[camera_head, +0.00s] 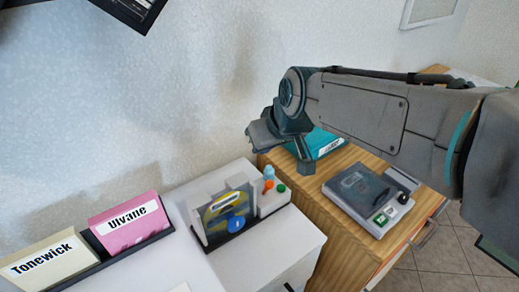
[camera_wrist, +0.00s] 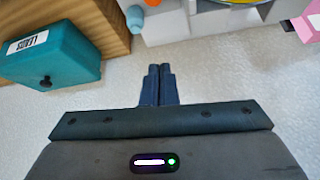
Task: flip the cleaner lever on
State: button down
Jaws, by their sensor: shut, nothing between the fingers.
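The cleaner (camera_head: 217,203) is a grey upright unit on a white cabinet, with a yellow disc (camera_head: 226,203) and a blue round knob (camera_head: 236,225). At its right, a pale block carries a small orange lever-like part (camera_head: 268,186), a light blue knob (camera_head: 268,172) and a green button (camera_head: 281,188). The light blue knob also shows at the top of the wrist view (camera_wrist: 135,17), where the orange part is mostly cut off. My gripper (camera_wrist: 160,70) is shut and empty, above and behind the block, apart from it.
A teal box (camera_head: 325,142) stands on the wooden cabinet (camera_head: 300,195) at right. A grey device (camera_head: 358,189) with a green button stands before it. A pink case (camera_head: 130,225) and a cream case (camera_head: 48,262) stand at left. The wall is close behind.

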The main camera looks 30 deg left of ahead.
jog(key=shift+d+f+v, duration=0.1)
jog(key=shift+d+v, duration=0.05)
jog(key=shift+v, duration=0.7)
jog(key=shift+d+f+v, duration=0.1)
jog(key=shift+d+v, duration=0.1)
jog(key=shift+v, duration=0.6)
jog(key=shift+d+f+v, duration=0.1)
jog(key=shift+d+v, duration=0.05)
jog(key=shift+v, duration=0.7)
jog(key=shift+s, duration=0.1)
jog(key=w+d+f+m+h+p, duration=0.1)
jog(key=d+m+h+p, duration=0.15)
jog(key=d, duration=0.75)
jog(key=w+d+f+m+h+p, duration=0.1)
jog(key=w+d+m, duration=0.15)
jog(key=d, duration=0.75)
jog(key=s+d+f+m+h+p, duration=0.1)
jog(key=s+d+f+m, duration=0.1)
jog(key=d, duration=0.5)
jog(key=s+d+f+m+h+p, duration=0.1)
jog(key=s+d+f+m+p, duration=0.1)
jog(key=s+d+m, duration=0.2)
jog(key=s+d, duration=0.2)
jog(key=d, duration=0.2)
jog(key=shift+s+d+m, duration=0.2)
jog(key=shift+s+m, duration=0.05)
jog(key=shift+m, duration=0.05)
